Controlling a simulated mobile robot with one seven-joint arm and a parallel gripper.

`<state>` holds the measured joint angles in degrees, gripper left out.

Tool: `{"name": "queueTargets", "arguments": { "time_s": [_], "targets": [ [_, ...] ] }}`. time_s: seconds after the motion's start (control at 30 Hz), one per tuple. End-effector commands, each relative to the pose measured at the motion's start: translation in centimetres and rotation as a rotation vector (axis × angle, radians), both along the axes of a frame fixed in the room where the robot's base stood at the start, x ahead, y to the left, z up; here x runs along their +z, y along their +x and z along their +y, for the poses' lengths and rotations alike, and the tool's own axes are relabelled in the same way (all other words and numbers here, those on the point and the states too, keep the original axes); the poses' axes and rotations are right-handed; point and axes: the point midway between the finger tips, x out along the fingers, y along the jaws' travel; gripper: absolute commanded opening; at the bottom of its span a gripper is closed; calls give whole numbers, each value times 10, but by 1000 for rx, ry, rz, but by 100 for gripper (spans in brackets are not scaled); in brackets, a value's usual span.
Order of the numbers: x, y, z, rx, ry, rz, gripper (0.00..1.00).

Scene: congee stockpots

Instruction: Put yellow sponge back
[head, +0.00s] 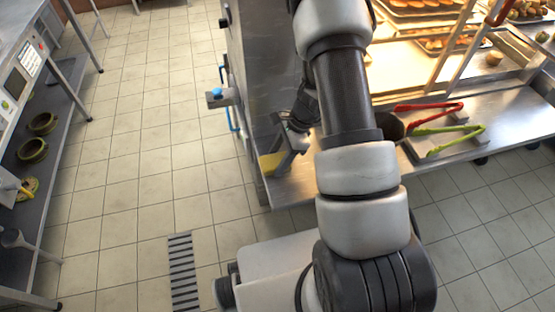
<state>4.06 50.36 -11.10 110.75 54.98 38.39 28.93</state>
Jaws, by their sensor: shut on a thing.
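The yellow sponge (269,164) shows below my gripper (281,155), near the left front corner of the metal counter (290,190). My gripper is shut on the sponge and points downward. The far side of the sponge and part of the fingers are hidden. I cannot tell whether the sponge touches the counter or is held just above it.
Red tongs (428,106) and green tongs (447,130) lie on the right part of the counter. Lit trays of food (412,5) stand behind. A blue-and-grey fitting (222,97) juts out at the left. Tiled floor (150,130) is open left; my arm hides the middle.

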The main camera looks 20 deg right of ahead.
Motion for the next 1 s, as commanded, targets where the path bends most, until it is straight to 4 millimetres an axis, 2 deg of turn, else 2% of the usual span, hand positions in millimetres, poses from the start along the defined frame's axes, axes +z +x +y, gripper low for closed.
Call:
{"name": "queueTargets", "arguments": {
  "time_s": [0.27,0.3,0.4,0.73,0.87,1.0],
  "targets": [
    [-3,0,0,1,0,-1,29],
    [-2,0,0,1,-1,-1,53],
    [-1,0,0,1,-1,-1,69],
    [2,1,0,1,-1,-1,69],
    [16,2,-6,0,-2,-4,69],
    [44,2,-16,0,-2,-6,69]
  ]
}}
